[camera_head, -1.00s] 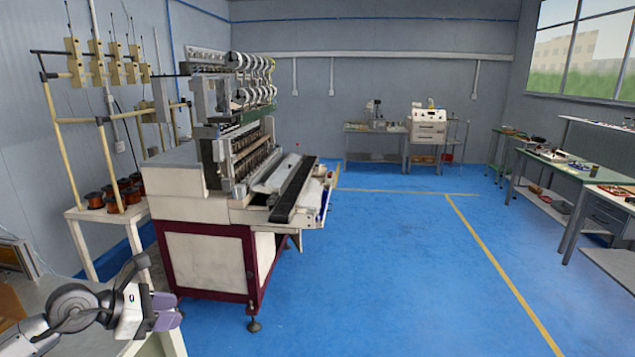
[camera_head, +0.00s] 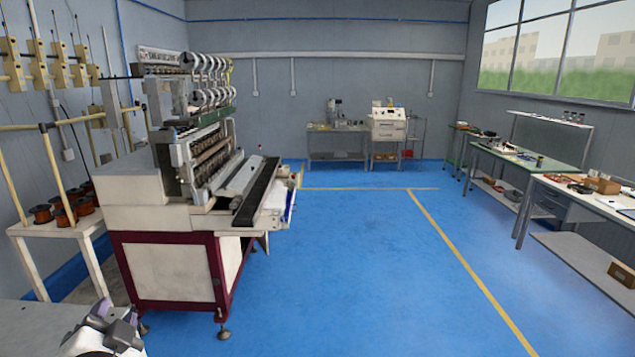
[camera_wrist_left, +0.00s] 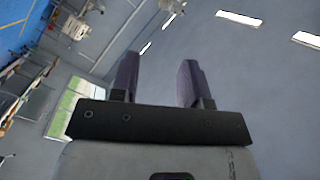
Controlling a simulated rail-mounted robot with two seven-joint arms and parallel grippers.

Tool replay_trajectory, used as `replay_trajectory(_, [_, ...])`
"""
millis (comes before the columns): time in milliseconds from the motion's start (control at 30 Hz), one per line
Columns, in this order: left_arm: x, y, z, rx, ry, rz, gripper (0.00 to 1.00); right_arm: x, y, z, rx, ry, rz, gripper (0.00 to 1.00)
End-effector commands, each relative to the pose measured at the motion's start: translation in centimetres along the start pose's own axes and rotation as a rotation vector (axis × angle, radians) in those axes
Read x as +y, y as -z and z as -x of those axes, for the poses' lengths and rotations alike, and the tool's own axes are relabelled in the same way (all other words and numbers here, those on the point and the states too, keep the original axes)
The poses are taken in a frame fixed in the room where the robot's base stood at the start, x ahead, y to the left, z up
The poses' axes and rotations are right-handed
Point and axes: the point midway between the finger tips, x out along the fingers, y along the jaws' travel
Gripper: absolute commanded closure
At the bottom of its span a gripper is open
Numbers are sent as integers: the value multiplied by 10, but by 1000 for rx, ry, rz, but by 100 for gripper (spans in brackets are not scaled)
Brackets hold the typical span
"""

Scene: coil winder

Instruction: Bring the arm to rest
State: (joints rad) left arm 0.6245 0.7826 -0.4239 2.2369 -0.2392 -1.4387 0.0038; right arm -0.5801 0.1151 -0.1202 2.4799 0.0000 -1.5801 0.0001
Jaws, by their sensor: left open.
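My left gripper (camera_head: 112,322) shows at the lower left edge of the head view, beside the grey tabletop (camera_head: 30,325). Part of my left arm is cut off by the bottom edge. In the left wrist view, the gripper (camera_wrist_left: 157,80) has its two purple-grey fingers apart, with nothing between them. That view is tilted and looks up at a plain wall or ceiling with bright lamps. My right gripper is in neither view.
The coil winding machine (camera_head: 165,218) stands beyond my left gripper, beside a white stand (camera_head: 70,232) with copper spools (camera_head: 62,215). Workbenches line the right wall, such as the green-topped one (camera_head: 515,155). The blue floor (camera_head: 340,270) between is clear.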

Motion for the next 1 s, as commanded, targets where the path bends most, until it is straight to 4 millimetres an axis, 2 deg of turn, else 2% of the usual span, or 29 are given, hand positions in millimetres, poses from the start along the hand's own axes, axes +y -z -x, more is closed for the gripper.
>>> replay_trajectory(33, [36,-15,18,-58,-120,49,58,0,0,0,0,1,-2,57])
replay_trajectory(100, [78,-32,43,-122,-269,105,58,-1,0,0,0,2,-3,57])
replay_trajectory(200, [128,-52,82,-169,-452,188,58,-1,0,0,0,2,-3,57])
replay_trajectory(267, [153,-64,104,-199,-537,236,58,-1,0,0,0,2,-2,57])
replay_trajectory(400, [200,-102,155,-314,-674,332,58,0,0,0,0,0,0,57])
replay_trajectory(600, [256,-165,228,-546,-818,412,58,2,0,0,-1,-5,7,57])
replay_trajectory(700, [275,-188,262,-641,-872,424,58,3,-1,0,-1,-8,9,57])
replay_trajectory(833, [292,-211,301,-741,-930,424,58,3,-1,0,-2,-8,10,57])
replay_trajectory(1000, [302,-241,347,-851,-985,391,58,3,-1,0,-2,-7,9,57])
